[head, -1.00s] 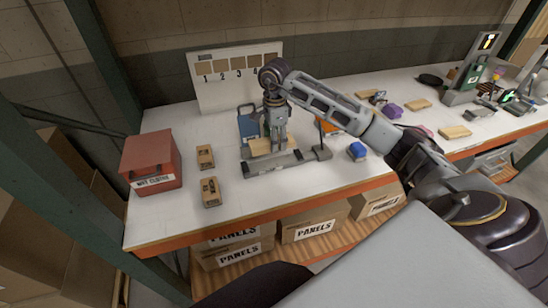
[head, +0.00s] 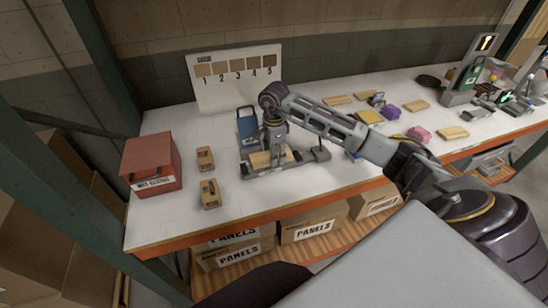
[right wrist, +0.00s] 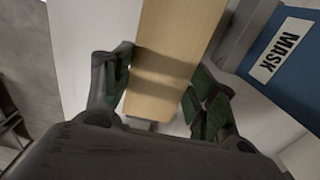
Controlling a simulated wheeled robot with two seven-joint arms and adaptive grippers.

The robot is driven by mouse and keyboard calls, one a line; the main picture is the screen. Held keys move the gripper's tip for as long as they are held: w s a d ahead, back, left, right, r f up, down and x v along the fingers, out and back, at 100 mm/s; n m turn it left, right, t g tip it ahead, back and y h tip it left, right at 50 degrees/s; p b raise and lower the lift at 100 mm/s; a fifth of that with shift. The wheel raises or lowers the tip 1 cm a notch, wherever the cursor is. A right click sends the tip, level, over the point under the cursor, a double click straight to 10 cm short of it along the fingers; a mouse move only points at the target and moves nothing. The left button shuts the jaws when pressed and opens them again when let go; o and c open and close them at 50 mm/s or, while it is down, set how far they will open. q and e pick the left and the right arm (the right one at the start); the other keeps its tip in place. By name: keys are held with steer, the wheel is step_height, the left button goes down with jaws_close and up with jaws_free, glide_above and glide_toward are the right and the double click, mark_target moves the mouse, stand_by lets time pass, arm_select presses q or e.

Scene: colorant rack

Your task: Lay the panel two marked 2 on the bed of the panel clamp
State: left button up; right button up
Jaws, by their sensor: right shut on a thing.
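A pale wooden panel (head: 259,160) is in my right gripper, at the grey panel clamp (head: 266,174) on the white bench. In the right wrist view the panel (right wrist: 168,62) runs between the two green-padded fingers. My right gripper (right wrist: 160,95) is shut on its edges. In the head view the right gripper (head: 275,161) points down over the clamp. The panel appears low, at the bed, but I cannot tell whether it touches. No number shows on its visible face. My left gripper is not in view.
A blue MASK container (head: 247,127) stands behind the clamp and close beside the panel. A board numbered 1 to 5 (head: 236,78) stands behind. Loose panels (head: 453,133) lie at right.

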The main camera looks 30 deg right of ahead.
step_height(320, 180, down, 2)
steer(key=shift+f, duration=0.15)
steer(key=shift+f, duration=0.15)
steer(key=o, duration=1)
steer(key=shift+o, duration=0.2)
steer(key=shift+r, duration=0.25)
step_height(320, 180, up, 12)
steer(key=b, duration=0.1)
steer(key=shift+f+b, duration=0.15)
steer(key=shift+b, duration=0.15)
stand_by(0.4)
